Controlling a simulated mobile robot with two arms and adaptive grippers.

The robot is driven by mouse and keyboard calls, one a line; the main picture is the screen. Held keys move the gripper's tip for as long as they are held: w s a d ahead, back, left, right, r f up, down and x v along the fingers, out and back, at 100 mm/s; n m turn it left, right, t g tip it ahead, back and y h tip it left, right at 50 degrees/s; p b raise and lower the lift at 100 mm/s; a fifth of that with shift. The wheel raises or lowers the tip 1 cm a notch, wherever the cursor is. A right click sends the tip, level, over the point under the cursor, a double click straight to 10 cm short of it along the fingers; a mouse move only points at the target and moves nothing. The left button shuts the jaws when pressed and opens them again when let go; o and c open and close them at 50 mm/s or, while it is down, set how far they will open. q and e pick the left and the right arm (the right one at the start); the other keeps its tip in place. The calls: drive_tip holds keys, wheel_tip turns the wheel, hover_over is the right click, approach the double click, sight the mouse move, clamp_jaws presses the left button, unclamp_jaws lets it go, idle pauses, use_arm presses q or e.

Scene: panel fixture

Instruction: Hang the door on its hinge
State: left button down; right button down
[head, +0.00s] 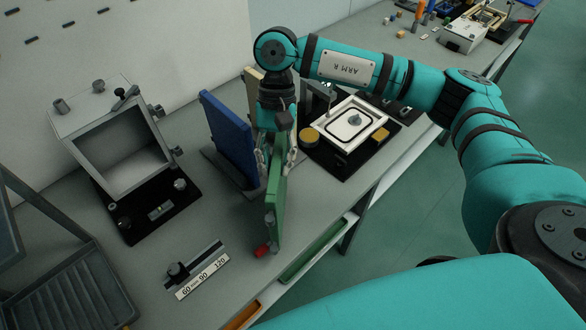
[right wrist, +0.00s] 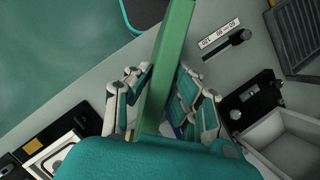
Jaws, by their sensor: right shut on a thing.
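The green door (head: 276,205) is an upright panel with a red knob (head: 262,250) at its near lower end. My right gripper (head: 277,160) is shut on the upper part of this door. In the right wrist view the green door (right wrist: 174,55) runs between the two fingers. Whether its lower edge touches the bench is unclear. The open grey box (head: 122,150) stands to the left on a black base, tilted in the picture, with small hinge-like fittings (head: 173,151) on its right side. My left gripper is not in view.
A blue panel (head: 229,138) stands in a dark rack just left of the green door. A white fixture (head: 350,125) on a black mat is to the right.

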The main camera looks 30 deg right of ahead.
drive_tip(key=w+a+r+m+t+p, duration=0.2)
drive_tip(key=w+a+r+m+t, duration=0.2)
drive_tip(key=w+m, duration=0.5)
drive_tip(key=w+a+r+m+t+p, duration=0.3)
drive_tip(key=w+a+r+m, duration=0.5)
drive_tip(key=m, duration=0.9)
drive_tip(key=w+a+t, duration=0.1)
drive_tip(key=a, duration=0.2)
drive_tip(key=shift+a+r+h, duration=0.25)
drive_tip(key=shift+r+h, duration=0.05)
drive_tip(key=shift+h, duration=0.1)
drive_tip(key=shift+f+b, duration=2.9)
drive_tip(key=shift+b, duration=0.05)
drive_tip(key=shift+s+b, duration=0.1)
drive_tip(key=shift+b, duration=0.9)
drive_tip(key=shift+f+b, duration=1.7)
drive_tip(key=shift+b, duration=0.05)
drive_tip(key=c, duration=1.1)
unclamp_jaws()
